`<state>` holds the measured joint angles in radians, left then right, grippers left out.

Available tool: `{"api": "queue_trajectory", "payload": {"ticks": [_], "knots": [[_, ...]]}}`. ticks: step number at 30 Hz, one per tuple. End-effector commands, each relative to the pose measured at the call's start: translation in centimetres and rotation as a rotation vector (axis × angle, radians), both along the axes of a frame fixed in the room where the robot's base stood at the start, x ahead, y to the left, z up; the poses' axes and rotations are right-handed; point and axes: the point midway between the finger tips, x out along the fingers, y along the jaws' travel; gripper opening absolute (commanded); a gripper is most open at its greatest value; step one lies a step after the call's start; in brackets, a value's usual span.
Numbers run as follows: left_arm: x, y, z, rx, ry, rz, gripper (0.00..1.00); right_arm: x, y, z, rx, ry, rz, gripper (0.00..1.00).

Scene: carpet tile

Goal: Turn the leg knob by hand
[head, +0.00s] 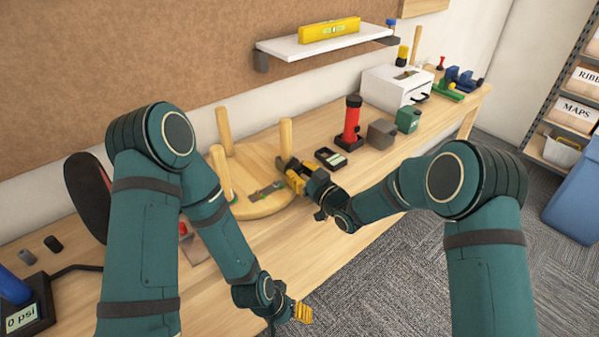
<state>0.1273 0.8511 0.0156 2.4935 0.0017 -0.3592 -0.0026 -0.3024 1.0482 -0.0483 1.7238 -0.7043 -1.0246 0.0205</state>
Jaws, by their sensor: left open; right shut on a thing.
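A round wooden stool seat (245,165) lies on the bench with its legs pointing up. One wooden leg (286,133) rises at its right side. My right gripper (291,168) is at the foot of this leg, its yellow fingers shut around it as far as I can see. The fingers hide the leg's lower end, and I cannot make out a separate knob. My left gripper (303,313) is open and empty, low in the view near the bench's front edge, well away from the stool.
To the right stand a small dark tray (331,158), a red and black cylinder (351,125), a grey block (381,134) and a green container (408,120). A gauge (22,312) sits at lower left. The bench front is mostly clear.

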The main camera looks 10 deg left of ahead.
Motion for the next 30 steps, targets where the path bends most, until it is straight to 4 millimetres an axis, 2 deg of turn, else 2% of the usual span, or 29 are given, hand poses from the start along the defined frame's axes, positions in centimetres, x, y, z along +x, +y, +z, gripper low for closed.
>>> {"api": "queue_trajectory", "payload": {"ticks": [13, 14, 16, 30], "knots": [[0.0, 0.0, 0.0, 0.0, 0.0, 0.0, 0.63, 0.04, 0.1, 0.24, -0.035, -0.054, 0.0, 0.0], [0.0, 0.0, 0.0, 0.0, 0.0, 0.0, 0.63, 0.04, 0.11, 0.25, -0.035, -0.054, 0.0, 0.37], [0.0, 0.0, 0.0, 0.0, 0.0, 0.0, 0.63, 0.03, 0.1, 0.22, -0.035, -0.053, 0.0, 0.62], [0.0, -0.01, 0.01, 0.0, 0.0, 0.0, 0.63, -0.01, 0.04, 0.07, -0.035, -0.049, 0.0, 0.63]]}}
